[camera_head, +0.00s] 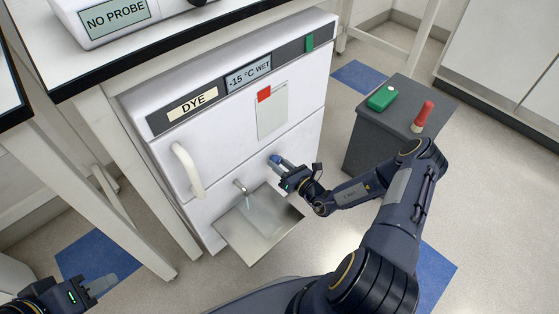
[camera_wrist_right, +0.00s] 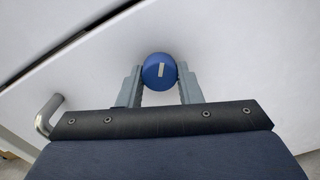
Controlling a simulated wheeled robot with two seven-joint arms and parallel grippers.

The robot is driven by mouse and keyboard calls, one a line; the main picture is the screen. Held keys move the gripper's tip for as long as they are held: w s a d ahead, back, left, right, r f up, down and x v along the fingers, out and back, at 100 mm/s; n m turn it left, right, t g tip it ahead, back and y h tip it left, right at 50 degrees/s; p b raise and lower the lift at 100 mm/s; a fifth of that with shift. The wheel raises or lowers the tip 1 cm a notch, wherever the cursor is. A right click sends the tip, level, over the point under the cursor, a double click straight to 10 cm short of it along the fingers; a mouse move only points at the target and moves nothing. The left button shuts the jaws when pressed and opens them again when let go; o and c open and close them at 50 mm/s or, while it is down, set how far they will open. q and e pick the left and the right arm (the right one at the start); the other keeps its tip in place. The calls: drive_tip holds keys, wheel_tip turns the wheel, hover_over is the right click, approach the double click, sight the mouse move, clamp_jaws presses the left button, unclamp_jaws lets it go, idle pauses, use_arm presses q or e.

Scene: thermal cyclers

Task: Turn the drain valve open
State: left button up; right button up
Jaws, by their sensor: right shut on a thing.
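The drain valve is a round blue knob with a pale line mark, low on the front of the white freezer (camera_head: 222,150). In the right wrist view the blue knob (camera_wrist_right: 160,71) sits between the two fingers, and its mark stands nearly upright. My right gripper (camera_head: 279,163) is shut on this knob, with a finger at each side of it. A metal spout (camera_head: 240,186) sticks out to the left of the knob, above a metal tray (camera_head: 232,232). A thin pale streak shows below the spout. My left gripper (camera_head: 104,285) is at the lower left, away from the freezer; its finger gap is unclear.
A curved white door handle (camera_head: 188,170) is on the freezer's left side. A grey cabinet (camera_head: 376,140) on the right bears a green box (camera_head: 382,97) and a red-handled thing (camera_head: 422,114).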

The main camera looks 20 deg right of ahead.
drive_tip(key=m+p, duration=0.1)
drive_tip(key=m, duration=0.4)
drive_tip(key=shift+m+p, duration=0.3)
drive_tip(key=shift+p, duration=0.1)
drive_tip(key=m, duration=0.5)
drive_tip(key=shift+a+r+m+p, duration=0.1)
drive_tip(key=shift+m+p, duration=0.2)
drive_tip(key=shift+p, duration=0.05)
drive_tip(key=o, duration=1)
drive_tip(key=p+v, duration=0.1)
drive_tip(key=v, duration=0.6)
drive_tip(key=shift+s+p, duration=0.4)
